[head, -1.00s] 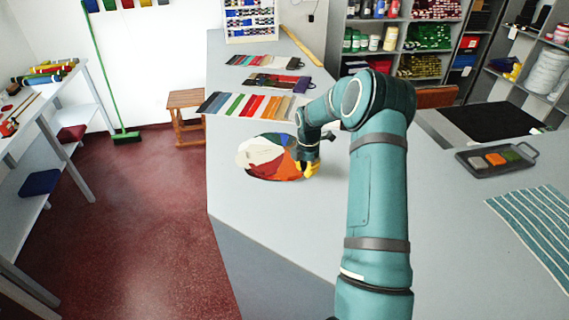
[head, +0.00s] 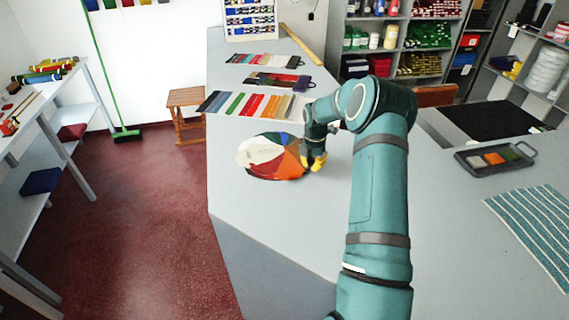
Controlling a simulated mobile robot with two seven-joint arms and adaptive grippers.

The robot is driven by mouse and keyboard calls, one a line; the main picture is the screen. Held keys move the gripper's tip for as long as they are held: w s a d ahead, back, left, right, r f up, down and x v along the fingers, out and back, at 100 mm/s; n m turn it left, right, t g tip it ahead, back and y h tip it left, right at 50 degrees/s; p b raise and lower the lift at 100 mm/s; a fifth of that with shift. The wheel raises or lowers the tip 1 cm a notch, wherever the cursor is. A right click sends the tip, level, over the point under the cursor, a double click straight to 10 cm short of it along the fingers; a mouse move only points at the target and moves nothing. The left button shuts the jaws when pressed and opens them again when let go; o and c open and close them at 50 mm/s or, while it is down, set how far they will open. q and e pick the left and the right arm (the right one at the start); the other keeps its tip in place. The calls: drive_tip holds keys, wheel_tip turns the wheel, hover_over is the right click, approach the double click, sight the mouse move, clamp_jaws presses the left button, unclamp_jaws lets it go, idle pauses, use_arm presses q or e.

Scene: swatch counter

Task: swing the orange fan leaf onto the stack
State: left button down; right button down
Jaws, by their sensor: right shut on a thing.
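The round fan of coloured leaves (head: 262,155) lies flat on the grey counter, with pale leaves at the left and red, green and blue ones around it. The orange fan leaf (head: 291,164) is at its right side, reaching toward my right gripper. My right gripper (head: 315,163) has yellow fingertips and is low over the counter at the fan's right edge, shut on the orange leaf's outer end. The fingers hide that end. I cannot tell individual stacked leaves apart. My left gripper is out of view.
Rows of colour swatches (head: 252,104) lie farther back on the counter (head: 270,210). A dark tray (head: 497,158) with colour patches and a striped cloth (head: 540,222) lie at the right. The counter in front of the fan is bare.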

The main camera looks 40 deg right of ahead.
drive_tip(key=shift+w+d+n+p, duration=0.2)
drive_tip(key=shift+d+n+p, duration=0.15)
drive_tip(key=shift+d+n, duration=0.65)
drive_tip(key=shift+d, duration=0.15)
drive_tip(key=shift+r, duration=0.1)
drive_tip(key=shift+w+a+r+p, duration=0.1)
drive_tip(key=shift+a+r+p, duration=0.25)
drive_tip(key=shift+r, duration=0.15)
wheel_tip(320, 180, up, 5)
drive_tip(key=p, duration=0.2)
drive_tip(key=shift+f+p, duration=0.2)
drive_tip(key=shift+p, duration=0.2)
wheel_tip(320, 180, up, 2)
drive_tip(key=shift+r+p, duration=0.15)
drive_tip(key=shift+p, duration=0.25)
